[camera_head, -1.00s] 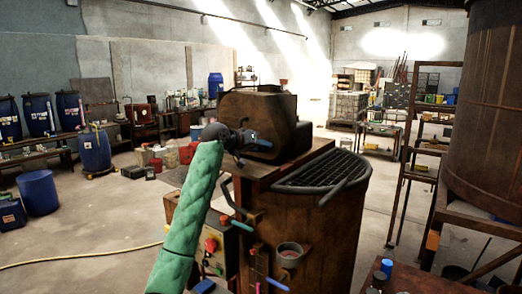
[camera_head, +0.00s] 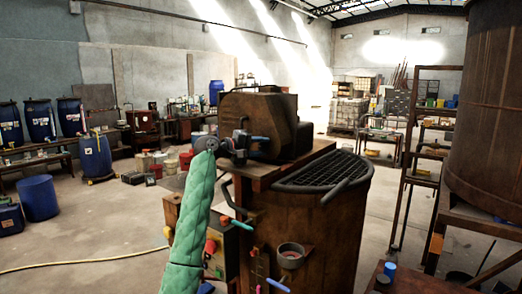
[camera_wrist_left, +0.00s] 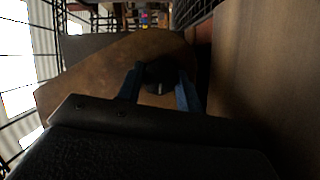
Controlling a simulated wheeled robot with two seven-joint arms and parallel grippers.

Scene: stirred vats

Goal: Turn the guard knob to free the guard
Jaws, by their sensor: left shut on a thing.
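The guard knob (camera_wrist_left: 158,77) is a small round black knob with a pale mark, in front of a rusty brown surface in the left wrist view. My left gripper (camera_wrist_left: 159,88) has its blue fingers on both sides of the knob and is shut on it. In the head view my left gripper (camera_head: 258,143) reaches to the near side of the rusty housing on top of the vat; the knob is hidden there. The dark grille guard (camera_head: 322,171) lies flat over the vat's mouth. My right gripper is not in view.
The rusty vat (camera_head: 305,230) stands below the grille. A control box (camera_head: 218,240) with a red button sits on the near left. A round cup-like fitting (camera_head: 290,255) is on the vat's front. A ladder-like rack (camera_head: 412,165) and large tank (camera_head: 490,110) stand at right.

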